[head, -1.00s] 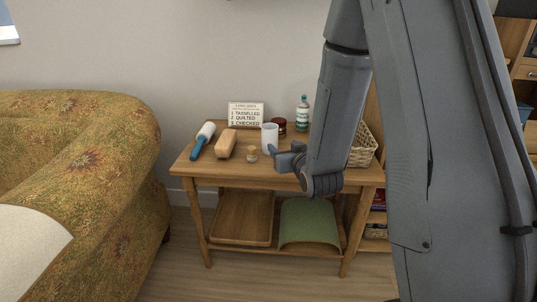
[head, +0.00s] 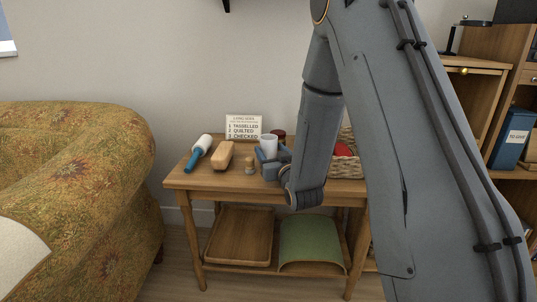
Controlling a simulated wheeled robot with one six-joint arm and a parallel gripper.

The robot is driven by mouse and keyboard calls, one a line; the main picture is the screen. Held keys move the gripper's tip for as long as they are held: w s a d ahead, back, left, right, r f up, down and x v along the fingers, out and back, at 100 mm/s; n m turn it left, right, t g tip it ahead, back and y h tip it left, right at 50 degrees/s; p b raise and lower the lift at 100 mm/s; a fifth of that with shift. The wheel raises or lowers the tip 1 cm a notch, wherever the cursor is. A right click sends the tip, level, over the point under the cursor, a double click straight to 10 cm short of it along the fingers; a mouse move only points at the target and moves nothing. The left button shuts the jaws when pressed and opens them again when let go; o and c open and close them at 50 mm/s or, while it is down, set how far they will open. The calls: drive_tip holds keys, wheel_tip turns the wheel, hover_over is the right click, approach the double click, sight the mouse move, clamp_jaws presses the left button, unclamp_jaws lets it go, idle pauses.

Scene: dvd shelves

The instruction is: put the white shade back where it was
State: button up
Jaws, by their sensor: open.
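The white shade (head: 269,143), a small white cylinder, stands upright on the wooden side table (head: 222,182), toward the middle of its top. My gripper (head: 270,155) is low over the table at the shade, with its blue-grey fingers open. One finger shows on the left of the shade and the other on its right. The lower part of the shade is hidden by the fingers, so I cannot tell whether they touch it.
Close by on the table are a small wooden piece (head: 249,165), a tan brush-like block (head: 223,155), a blue-handled lint roller (head: 197,153), a sign card (head: 243,127), a dark red jar (head: 279,134) and a wicker basket (head: 346,166). A sofa (head: 75,190) stands left.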

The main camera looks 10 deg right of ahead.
drive_tip(key=shift+w, duration=0.15)
drive_tip(key=c, duration=1)
